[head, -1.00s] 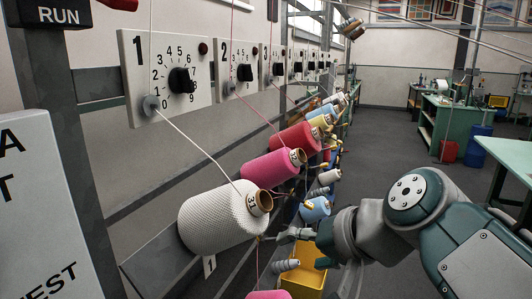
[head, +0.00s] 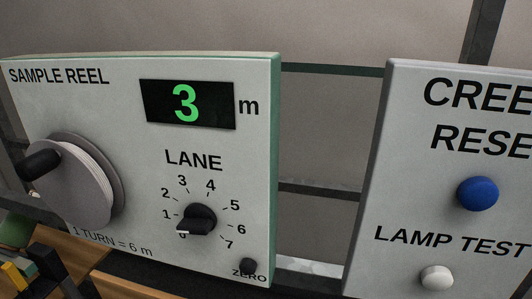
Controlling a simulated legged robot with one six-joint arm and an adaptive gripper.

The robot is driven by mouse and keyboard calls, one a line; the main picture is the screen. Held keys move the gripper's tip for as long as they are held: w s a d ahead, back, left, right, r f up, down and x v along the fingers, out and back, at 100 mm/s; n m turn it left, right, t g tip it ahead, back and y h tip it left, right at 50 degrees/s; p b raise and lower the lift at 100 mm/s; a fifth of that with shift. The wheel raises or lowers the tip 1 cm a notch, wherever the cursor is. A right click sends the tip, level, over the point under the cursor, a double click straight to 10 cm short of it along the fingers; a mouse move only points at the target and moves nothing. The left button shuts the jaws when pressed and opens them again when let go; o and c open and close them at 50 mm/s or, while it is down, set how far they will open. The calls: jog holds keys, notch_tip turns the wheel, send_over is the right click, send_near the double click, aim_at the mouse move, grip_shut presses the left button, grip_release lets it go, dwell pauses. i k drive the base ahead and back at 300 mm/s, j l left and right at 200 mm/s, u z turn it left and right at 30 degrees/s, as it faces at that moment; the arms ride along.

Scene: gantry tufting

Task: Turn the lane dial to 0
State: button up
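The lane dial (head: 199,218) is a black knob low on the grey sample reel panel (head: 135,140), under the word LANE. Its scale numbers run from lower left, over the top, to 7 at lower right. The lowest left mark, by the 0 position, is partly covered by the knob. My gripper is not in view now, and nothing touches the dial in this view.
A reel with a black crank handle (head: 40,165) stands out left of the dial. A small dark ZERO button (head: 248,266) sits below right. Another panel (head: 400,160) with a blue button (head: 477,194) and a white button (head: 437,278) stands right, across a gap.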

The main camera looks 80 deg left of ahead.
aim_at(198, 218)
jog(key=u, duration=0.45)
jog(key=k+u, duration=0.1)
jog(key=u, duration=0.8)
jog(key=k+u, duration=0.1)
jog(key=u, duration=0.85)
jog(key=k+j+u, duration=0.1)
jog(key=u, duration=0.35)
jog(key=j+u, duration=0.1)
jog(key=u, duration=0.35)
